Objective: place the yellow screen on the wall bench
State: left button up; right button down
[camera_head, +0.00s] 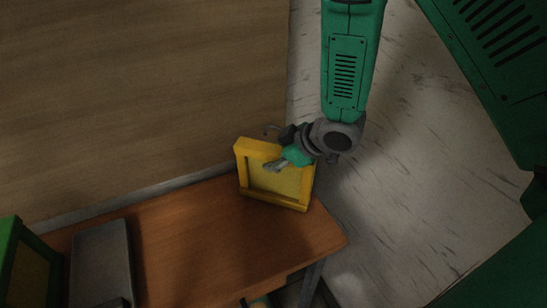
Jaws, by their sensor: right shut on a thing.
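The yellow screen (273,183) is a yellow frame with a duller panel inside. It is upright, slightly tilted, at the far right part of the wooden wall bench (210,240). Its lower edge is at the bench top; I cannot tell whether it rests fully on it. My right gripper (276,165) comes from the upper right and is shut on the top right part of the yellow screen. The fingertips overlap its frame. My left gripper is not in view.
A green-framed screen (12,250) stands at the bench's left end, beside a dark grey flat box (100,262). A wooden wall (140,90) rises behind the bench. The middle of the bench top is clear. Pale marked floor (420,170) lies to the right.

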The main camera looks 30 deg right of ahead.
jog(key=shift+a, duration=0.1)
jog(key=shift+f, duration=0.1)
jog(key=c, duration=1.2)
grip_release()
jog(key=shift+o, duration=0.2)
jog(key=shift+s+r, duration=0.1)
jog(key=shift+r, duration=0.25)
jog(key=v, duration=1.1)
jog(key=shift+s, duration=0.25)
jog(key=shift+r, duration=0.1)
